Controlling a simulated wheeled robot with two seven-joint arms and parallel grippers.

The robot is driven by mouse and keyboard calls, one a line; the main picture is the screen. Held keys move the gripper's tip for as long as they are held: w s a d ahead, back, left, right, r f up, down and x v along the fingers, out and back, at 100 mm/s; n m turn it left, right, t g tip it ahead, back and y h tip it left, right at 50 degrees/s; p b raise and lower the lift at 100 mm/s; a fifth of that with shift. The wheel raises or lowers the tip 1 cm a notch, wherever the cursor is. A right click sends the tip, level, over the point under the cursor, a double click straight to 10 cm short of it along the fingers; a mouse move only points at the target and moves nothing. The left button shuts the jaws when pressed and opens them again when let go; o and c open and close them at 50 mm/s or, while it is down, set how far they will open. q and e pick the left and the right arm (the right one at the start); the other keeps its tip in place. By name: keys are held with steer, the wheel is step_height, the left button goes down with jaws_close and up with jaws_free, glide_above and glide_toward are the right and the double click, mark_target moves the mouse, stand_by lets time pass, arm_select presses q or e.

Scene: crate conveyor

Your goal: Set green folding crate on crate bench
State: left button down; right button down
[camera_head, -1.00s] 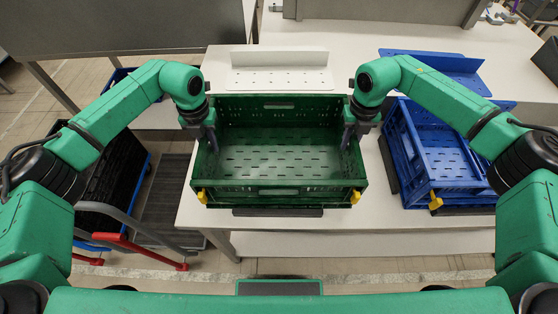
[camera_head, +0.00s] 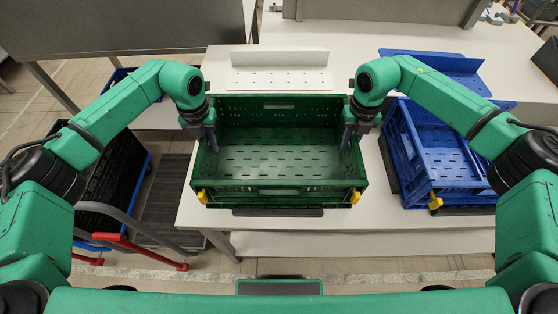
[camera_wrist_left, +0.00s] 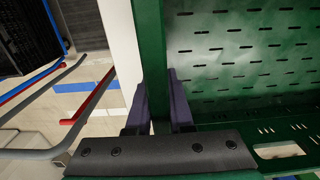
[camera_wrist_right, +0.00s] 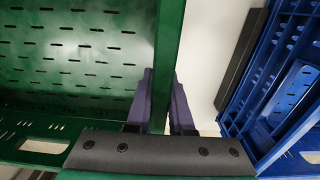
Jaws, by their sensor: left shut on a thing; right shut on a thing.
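The green folding crate (camera_head: 279,188) is unfolded, empty and level, above the white crate bench (camera_head: 190,212) in the head view. A dark strip shows on the bench just below its front edge. Whether the crate touches the bench I cannot tell. My left gripper (camera_head: 211,145) is shut on the crate's left side wall; the left wrist view shows its purple fingers (camera_wrist_left: 160,105) on both sides of the wall. My right gripper (camera_head: 348,142) is shut on the right side wall, and the right wrist view shows its fingers (camera_wrist_right: 160,105) astride it.
A blue crate (camera_head: 436,180) stands on the bench to the right, with a narrow gap. A white perforated bracket (camera_head: 279,62) stands behind the green crate. A cart with a red bar (camera_head: 140,248) and black crates (camera_head: 115,180) stands at the left.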

arm_select(q)
steer(key=shift+r, duration=0.15)
arm_select(e)
steer(key=shift+r, duration=0.15)
